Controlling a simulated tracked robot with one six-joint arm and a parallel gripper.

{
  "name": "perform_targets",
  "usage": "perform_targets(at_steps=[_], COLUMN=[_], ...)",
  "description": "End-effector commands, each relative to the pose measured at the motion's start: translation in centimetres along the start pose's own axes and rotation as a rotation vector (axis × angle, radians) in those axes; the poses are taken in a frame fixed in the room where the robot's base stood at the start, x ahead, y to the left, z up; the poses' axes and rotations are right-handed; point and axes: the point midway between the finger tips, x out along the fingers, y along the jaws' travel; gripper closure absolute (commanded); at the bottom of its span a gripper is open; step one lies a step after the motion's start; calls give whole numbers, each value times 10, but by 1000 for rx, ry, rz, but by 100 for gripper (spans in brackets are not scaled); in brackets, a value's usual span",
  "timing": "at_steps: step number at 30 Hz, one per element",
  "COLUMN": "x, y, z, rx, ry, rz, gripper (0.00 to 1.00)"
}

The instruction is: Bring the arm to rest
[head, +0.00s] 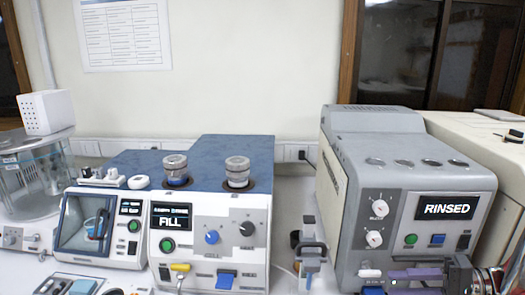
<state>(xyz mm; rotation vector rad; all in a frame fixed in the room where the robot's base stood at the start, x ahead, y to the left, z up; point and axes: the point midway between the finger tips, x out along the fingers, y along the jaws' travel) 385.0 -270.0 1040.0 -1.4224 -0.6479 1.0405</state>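My gripper (400,276) seems to be the purple and dark part at the lower right, pointing left in front of the grey machine. The ringed metal part (487,281) to its right looks like my wrist. The fingers are small and partly cut off by the bottom edge, so their opening is unclear. I see nothing clearly held.
A white and blue machine (230,215) with a FILL display (172,217) stands left of centre, two metal-capped jars (238,171) on top. A small grey stand (310,250) is in the gap between the machines. A glass vessel (35,180) stands far left.

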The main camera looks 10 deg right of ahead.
Motion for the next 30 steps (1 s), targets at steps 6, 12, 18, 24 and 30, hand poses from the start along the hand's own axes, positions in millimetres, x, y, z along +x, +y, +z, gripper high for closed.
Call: perform_targets(at_steps=[6, 12, 18, 24, 30], x=[56, 95, 126, 147, 161], y=[-20, -29, -34, -37, -39], z=[25, 52, 81, 110, 135], rx=[18, 14, -17, -76, -159], ry=[-97, -156, -188, -196, -178], rz=[200, 383, 562, 729, 879], gripper=[69, 69, 69, 69, 69])
